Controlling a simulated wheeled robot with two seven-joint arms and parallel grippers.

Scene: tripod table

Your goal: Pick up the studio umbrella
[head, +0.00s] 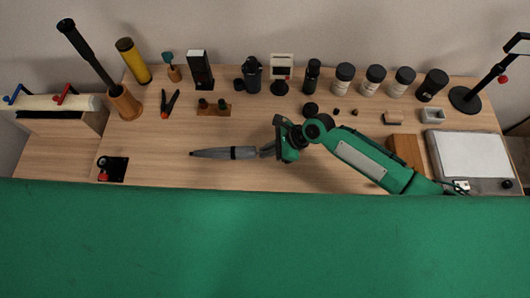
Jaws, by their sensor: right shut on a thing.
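The studio umbrella (215,153) is a folded grey, slender shape with a dark band and a pointed tip. It lies level across the front middle of the wooden table, tip to the left. My right gripper (270,150) reaches in from the right on a green arm and is shut on the umbrella's right end. The fingers are small in the picture, and the gripper body partly hides that end. I cannot tell whether the umbrella is touching the tabletop or just above it. My left gripper is not in view.
A wooden holder (125,104) with a tall black rod (85,50) stands at the back left. Several jars and lenses line the back edge. A black stand (465,98) and a white panel (468,154) are at the right. The tabletop left of the umbrella is mostly clear.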

